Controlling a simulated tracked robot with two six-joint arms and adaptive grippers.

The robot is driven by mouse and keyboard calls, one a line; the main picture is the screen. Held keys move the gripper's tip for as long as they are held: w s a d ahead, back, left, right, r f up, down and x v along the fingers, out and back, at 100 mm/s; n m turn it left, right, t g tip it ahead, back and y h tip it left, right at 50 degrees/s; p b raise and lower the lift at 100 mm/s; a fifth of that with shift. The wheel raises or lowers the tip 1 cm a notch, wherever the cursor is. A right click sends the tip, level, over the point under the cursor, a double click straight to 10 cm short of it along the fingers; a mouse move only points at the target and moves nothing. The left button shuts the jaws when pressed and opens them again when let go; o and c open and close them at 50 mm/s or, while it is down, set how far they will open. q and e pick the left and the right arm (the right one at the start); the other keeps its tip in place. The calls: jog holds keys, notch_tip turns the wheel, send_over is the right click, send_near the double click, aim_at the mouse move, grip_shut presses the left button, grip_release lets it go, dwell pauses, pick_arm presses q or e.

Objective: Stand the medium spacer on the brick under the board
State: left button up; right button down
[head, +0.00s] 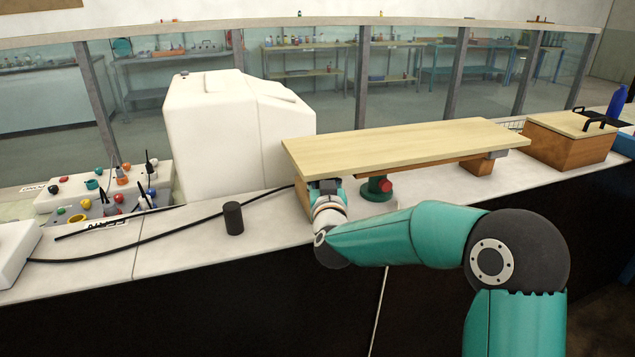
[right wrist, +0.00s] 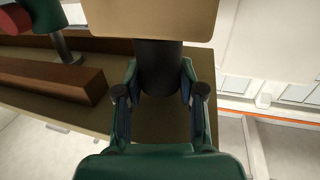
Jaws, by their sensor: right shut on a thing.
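The pale wooden board (head: 400,147) spans the counter in the head view. The brick (head: 302,196) stands under its left end, mostly behind my right gripper (head: 325,190). In the right wrist view, my right gripper (right wrist: 159,78) is shut on a dark cylindrical spacer (right wrist: 158,58), one finger on each side. The spacer stands in line between the tan brick face (right wrist: 150,15) and the board's underside (right wrist: 155,124). Whether it touches either is hard to tell. Another dark cylinder (head: 233,217) stands upright on the counter. My left gripper is not in view.
A green jack (head: 376,188) with a red knob is under the board, right of my gripper. Another brick (head: 476,167) is under the right end. A white housing (head: 225,130) stands behind left. A black cable (head: 150,238) crosses the counter. A wooden box (head: 570,145) is at right.

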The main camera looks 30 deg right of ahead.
jog(key=shift+f+b, duration=0.35)
jog(key=shift+b, duration=0.05)
dwell(0.4)
jog(key=c, duration=0.6)
grip_release()
jog(key=shift+s, duration=0.1)
